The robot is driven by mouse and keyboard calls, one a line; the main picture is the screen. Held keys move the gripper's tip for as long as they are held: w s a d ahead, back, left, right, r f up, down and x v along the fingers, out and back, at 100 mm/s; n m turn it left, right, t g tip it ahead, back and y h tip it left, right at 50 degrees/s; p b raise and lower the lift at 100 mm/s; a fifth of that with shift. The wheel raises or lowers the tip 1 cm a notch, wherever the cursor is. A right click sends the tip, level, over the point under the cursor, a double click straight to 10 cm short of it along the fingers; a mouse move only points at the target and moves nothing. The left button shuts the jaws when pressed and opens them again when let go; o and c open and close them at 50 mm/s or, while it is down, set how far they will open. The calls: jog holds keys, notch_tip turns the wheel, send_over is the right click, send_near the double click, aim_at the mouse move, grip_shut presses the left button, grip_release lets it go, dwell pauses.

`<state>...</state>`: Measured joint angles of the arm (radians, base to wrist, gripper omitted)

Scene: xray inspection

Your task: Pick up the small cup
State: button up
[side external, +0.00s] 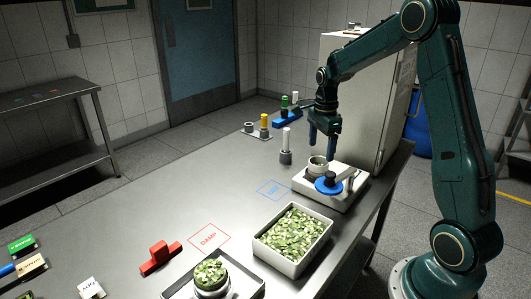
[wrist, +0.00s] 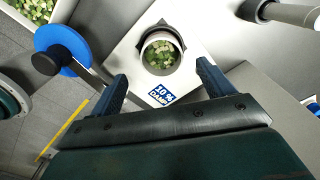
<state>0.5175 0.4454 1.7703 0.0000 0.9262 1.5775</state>
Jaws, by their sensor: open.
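The small cup (side external: 317,166) is white and round and stands upright on a white device (side external: 351,190). In the wrist view the cup (wrist: 161,50) shows green leafy pieces inside, seen from above. My gripper (side external: 322,148) is open and empty, above the cup in the side view. In the wrist view its two dark blue fingers (wrist: 161,74) are apart, one to the left and one to the right, nearer the camera than the cup. I cannot tell the exact height gap between fingertips and rim.
A blue disc with a dark knob (side external: 328,185) sits close to the cup. A white bin of green pieces (side external: 265,246) and a larger filled bowl (side external: 211,290) are at the front. A grey cabinet (side external: 350,80) stands behind. The table's middle is mostly clear.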

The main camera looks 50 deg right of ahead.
aim_at(319, 162)
jog(key=shift+f, duration=0.75)
jog(key=shift+w+f, duration=0.1)
jog(key=shift+f, duration=2.5)
jog(key=c, duration=1.1)
jog(key=shift+o, duration=0.2)
jog(key=shift+r, duration=0.2)
notch_tip(319, 162, up, 20)
jog(key=shift+f, duration=0.15)
